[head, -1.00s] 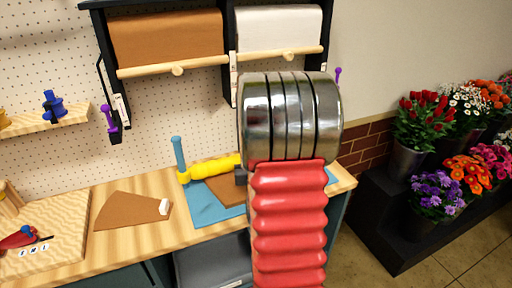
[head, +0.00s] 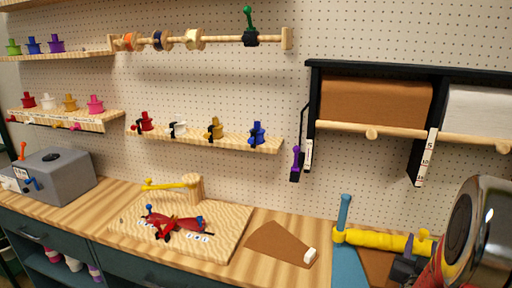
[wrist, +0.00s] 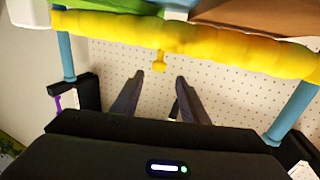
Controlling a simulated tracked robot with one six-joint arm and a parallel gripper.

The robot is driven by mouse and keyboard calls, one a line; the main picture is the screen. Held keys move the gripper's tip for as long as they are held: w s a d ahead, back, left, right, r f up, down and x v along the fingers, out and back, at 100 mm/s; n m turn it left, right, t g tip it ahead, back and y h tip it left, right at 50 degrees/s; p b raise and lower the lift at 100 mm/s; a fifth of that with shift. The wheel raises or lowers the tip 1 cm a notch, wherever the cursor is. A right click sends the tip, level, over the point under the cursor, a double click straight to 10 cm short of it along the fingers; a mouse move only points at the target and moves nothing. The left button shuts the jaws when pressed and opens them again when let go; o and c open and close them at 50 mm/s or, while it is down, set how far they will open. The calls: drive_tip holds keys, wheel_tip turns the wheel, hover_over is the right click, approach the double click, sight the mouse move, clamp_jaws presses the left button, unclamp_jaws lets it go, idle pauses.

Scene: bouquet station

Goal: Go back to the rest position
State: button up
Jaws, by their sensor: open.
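My gripper shows in the wrist view (wrist: 158,92) with its two dark fingers apart and nothing between them. A yellow padded bar (wrist: 200,38) on blue posts crosses the upper part of that view, beyond the fingertips; I cannot tell the exact gap.
A wooden board (head: 125,235) with a red tool (head: 175,223) lies on the bench. A brown paper sheet (head: 275,240) lies right of it. A grey box (head: 60,175) stands at the left. Paper rolls (head: 375,103) and shelves of coloured spools (head: 210,137) hang on the pegboard.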

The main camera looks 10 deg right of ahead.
drive_tip(key=w+a+r+n+g+y, duration=0.15)
drive_tip(key=a+y, duration=0.25)
drive_tip(key=a, duration=0.8)
drive_tip(key=w+a+r+n+g+y, duration=0.1)
drive_tip(key=a+r+n+y, duration=0.2)
drive_tip(key=a, duration=0.8)
drive_tip(key=s+a+r+n+g+y, duration=0.1)
drive_tip(key=s+a+n+g+y, duration=0.3)
drive_tip(key=s+a, duration=1.1)
drive_tip(key=shift+s+a+r+g+y, duration=0.15)
drive_tip(key=shift+s+a+g+y, duration=0.35)
drive_tip(key=shift+s, duration=0.75)
drive_tip(key=shift+d, duration=0.1)
